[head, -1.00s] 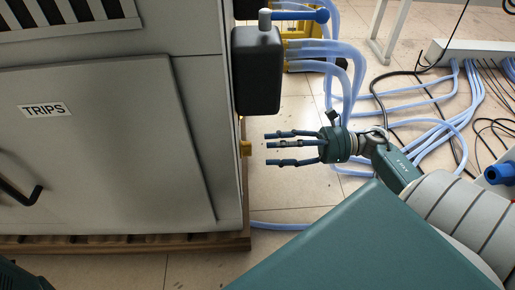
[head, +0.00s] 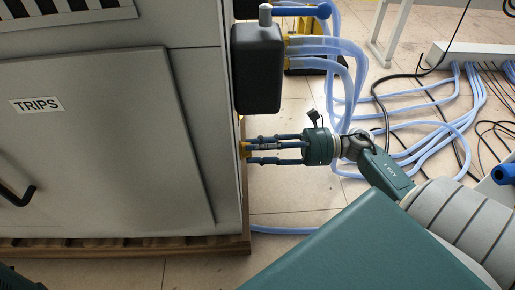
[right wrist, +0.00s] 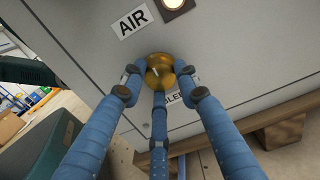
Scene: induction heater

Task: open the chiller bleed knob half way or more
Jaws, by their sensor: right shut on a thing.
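The chiller bleed knob is a small brass knob (right wrist: 160,70) on the side panel of the grey cabinet. In the right wrist view it sits below an "AIR" label, with a partly hidden label reading "LE" behind the fingers. In the head view only a bit of the knob (head: 243,149) shows at the cabinet's edge. My right gripper (head: 250,150) has its fingers closed around the knob; in the right wrist view the fingertips (right wrist: 160,78) touch it from both sides and below. How far the knob is turned I cannot tell. My left gripper is not clearly in view.
The grey cabinet (head: 110,150) with a "TRIPS" label stands on a wooden pallet (head: 200,246). A dark box (head: 257,68) with blue hoses sticks out above my right gripper. Hoses and cables (head: 425,95) lie on the floor at the right.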

